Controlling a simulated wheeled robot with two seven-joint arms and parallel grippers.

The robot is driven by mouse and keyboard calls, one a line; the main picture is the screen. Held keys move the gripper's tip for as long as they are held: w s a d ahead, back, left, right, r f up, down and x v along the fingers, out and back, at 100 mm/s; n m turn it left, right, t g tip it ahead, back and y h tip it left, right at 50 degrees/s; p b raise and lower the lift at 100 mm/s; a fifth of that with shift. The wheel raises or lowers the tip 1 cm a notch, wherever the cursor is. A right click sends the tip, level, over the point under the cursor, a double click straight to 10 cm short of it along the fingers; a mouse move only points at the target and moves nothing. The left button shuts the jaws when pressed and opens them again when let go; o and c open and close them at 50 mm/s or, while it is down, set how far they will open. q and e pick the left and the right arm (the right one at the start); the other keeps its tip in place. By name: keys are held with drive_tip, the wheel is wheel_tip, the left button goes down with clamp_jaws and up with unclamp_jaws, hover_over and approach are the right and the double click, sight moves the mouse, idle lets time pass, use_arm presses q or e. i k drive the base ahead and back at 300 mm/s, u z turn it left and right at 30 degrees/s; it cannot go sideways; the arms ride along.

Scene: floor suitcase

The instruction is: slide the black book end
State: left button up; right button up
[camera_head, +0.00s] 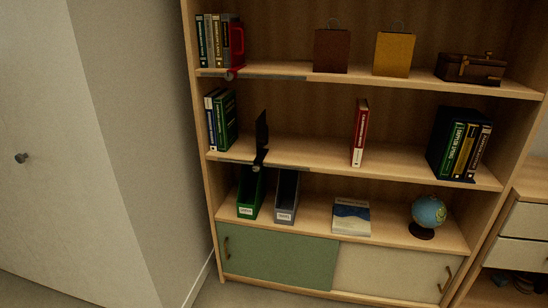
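The black book end (262,132) stands upright on the middle shelf (310,153) of the wooden bookcase, left of centre. Its lower end, with a small knob, is at a grey rail (232,161) along the shelf's front edge. A few dark books (222,120) stand at the left end of this shelf, with a gap between them and the book end. A red book (360,132) stands alone to the right of the book end, with bare shelf between them. Neither of my grippers is in view.
A red book end (238,42) is beside books on the top shelf, which also holds two bags and a brown box (470,68). Below are file holders (250,193), a flat book and a globe (428,212). A black holder with books (460,145) stands at right.

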sight(262, 129)
drive_tip(key=z, duration=0.7)
drive_tip(key=i, duration=1.1)
drive_tip(key=u, duration=0.4)
